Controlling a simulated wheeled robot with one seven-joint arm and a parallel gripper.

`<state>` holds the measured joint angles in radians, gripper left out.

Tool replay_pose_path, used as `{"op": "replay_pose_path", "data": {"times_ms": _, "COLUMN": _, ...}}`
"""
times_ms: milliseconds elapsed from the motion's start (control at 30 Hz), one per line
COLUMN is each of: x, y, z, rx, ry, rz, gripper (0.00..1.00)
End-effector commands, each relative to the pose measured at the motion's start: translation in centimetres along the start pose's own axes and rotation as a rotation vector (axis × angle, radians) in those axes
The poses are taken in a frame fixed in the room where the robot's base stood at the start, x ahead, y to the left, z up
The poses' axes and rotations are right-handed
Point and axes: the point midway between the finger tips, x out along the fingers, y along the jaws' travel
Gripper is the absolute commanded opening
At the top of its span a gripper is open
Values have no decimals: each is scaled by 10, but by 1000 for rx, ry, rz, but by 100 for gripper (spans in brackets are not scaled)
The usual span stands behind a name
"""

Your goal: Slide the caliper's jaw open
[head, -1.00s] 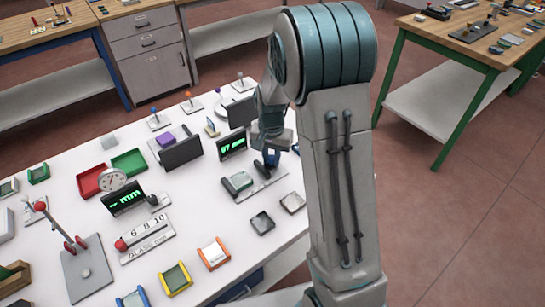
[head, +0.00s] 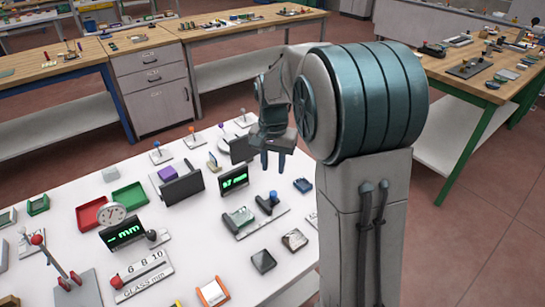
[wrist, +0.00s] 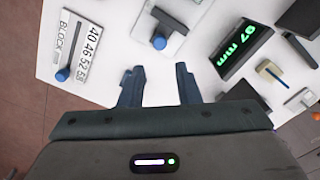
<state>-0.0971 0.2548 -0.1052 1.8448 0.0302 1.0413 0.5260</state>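What looks like the caliper (head: 262,221) is a grey base plate on the white table, with a grey-green block at its left and a blue-knobbed slider (head: 267,203) to the right. In the wrist view the slider, a dark bar with a blue knob (wrist: 159,41), shows ahead of the fingers. A display (head: 233,180) reading 97 mm stands behind it and also shows in the wrist view (wrist: 240,53). My gripper (head: 273,163) is open and empty, above and apart from the slider. Its two fingers (wrist: 159,82) are spread. The jaw gap is too small to judge.
A BLOCK scale plate (wrist: 80,45) with a blue knob lies at the left in the wrist view. Dark panels (head: 181,188) and red and green trays (head: 129,194) stand farther left.

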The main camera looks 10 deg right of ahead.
Motion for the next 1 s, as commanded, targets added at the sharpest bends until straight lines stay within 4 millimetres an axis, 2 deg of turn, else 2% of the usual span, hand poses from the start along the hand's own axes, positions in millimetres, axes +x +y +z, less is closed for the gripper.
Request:
{"op": "replay_pose_path", "data": {"times_ms": 100, "x": -16, "y": 0, "z": 0, "rx": 0, "ry": 1, "rz": -1, "gripper": 30}}
{"op": "replay_pose_path", "data": {"times_ms": 233, "x": -23, "y": 0, "z": 0, "rx": 0, "ry": 0, "rz": 0, "gripper": 30}}
{"op": "replay_pose_path", "data": {"times_ms": 767, "x": -24, "y": 0, "z": 0, "rx": 0, "ry": -1, "rz": 0, "gripper": 30}}
{"op": "replay_pose_path", "data": {"times_ms": 867, "x": -31, "y": 7, "z": 10, "rx": -25, "ry": 11, "rz": -12, "gripper": 30}}
{"op": "replay_pose_path", "data": {"times_ms": 1000, "x": -45, "y": 27, "z": 40, "rx": -108, "ry": 44, "rz": -39, "gripper": 30}}
